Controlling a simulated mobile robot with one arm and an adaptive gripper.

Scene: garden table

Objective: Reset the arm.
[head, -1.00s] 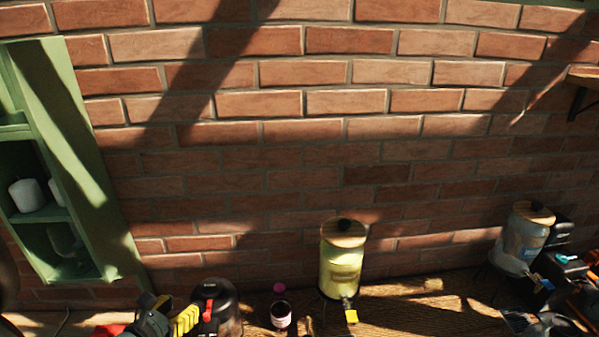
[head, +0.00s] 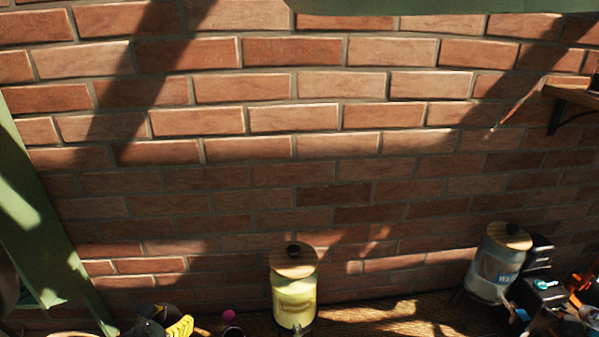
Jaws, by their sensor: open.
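My gripper (head: 168,325) shows only in part at the bottom edge of the head view, left of the middle. It is dark grey with a yellow ridged part, and the frame's lower edge cuts it off. It is open, and I see nothing held in it. The rest of my arm is mostly out of view.
A drink dispenser with yellow liquid (head: 294,300) stands on the wooden table (head: 395,312). A pink-capped bottle (head: 228,316) is left of it. A clear dispenser (head: 496,265) and cluttered tools are at right. Green shelving (head: 40,220) stands left before the brick wall (head: 300,120).

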